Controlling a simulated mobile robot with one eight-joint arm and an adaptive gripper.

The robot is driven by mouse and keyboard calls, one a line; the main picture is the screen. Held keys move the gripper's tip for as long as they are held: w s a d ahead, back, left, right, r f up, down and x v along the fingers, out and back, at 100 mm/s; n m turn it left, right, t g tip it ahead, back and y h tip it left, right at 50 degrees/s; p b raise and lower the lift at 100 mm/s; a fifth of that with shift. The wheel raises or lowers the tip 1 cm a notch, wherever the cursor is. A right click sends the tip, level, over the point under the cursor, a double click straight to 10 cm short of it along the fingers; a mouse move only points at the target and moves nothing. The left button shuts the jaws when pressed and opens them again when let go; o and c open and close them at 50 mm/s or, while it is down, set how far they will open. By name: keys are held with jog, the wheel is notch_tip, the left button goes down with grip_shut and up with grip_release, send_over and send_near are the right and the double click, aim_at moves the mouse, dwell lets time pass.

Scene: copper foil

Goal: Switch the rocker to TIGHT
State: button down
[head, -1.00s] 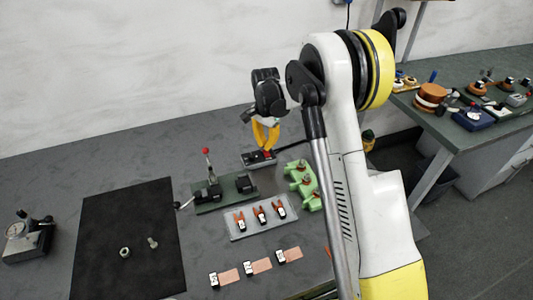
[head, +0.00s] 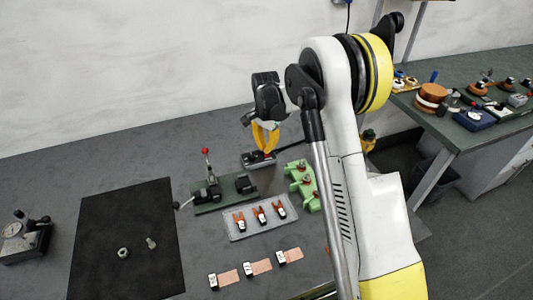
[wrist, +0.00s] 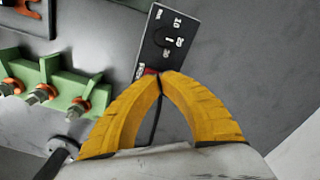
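A dark control box (head: 250,163) with a light edge lies at the back of the bench, below my gripper (head: 266,150). In the wrist view the box (wrist: 152,48) shows white markings and a round dial. A small red part (wrist: 150,71), perhaps the rocker, shows at its near end, partly hidden by my fingertips. My gripper's yellow fingers (wrist: 160,78) meet at their tips, with nothing seen between them. The tips are over or at the near end of the box; contact cannot be told. The word TIGHT and the rocker's position cannot be made out.
A green bracket with bolts (head: 303,184) stands right of the box. A green fixture with a red-knobbed lever (head: 226,193) is to the left. A grey tray (head: 240,230) with several red-and-black clips and a black mat (head: 120,215) lie nearer.

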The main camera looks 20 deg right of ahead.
jog(key=shift+f, duration=0.4)
jog(key=shift+r+p, duration=1.75)
jog(key=shift+r, duration=1.8)
jog(key=s+a+r+n+t+b, duration=0.25)
jog(key=s+r+n, duration=0.25)
jog(key=s+r, duration=0.95)
jog(key=s+f+n+t, duration=0.1)
jog(key=s+n+t, duration=0.3)
jog(key=s, duration=1.3)
jog(key=n, duration=0.2)
jog(key=shift+a+n+t+b, duration=0.3)
jog(key=shift+t+b, duration=0.05)
jog(key=shift+b, duration=0.05)
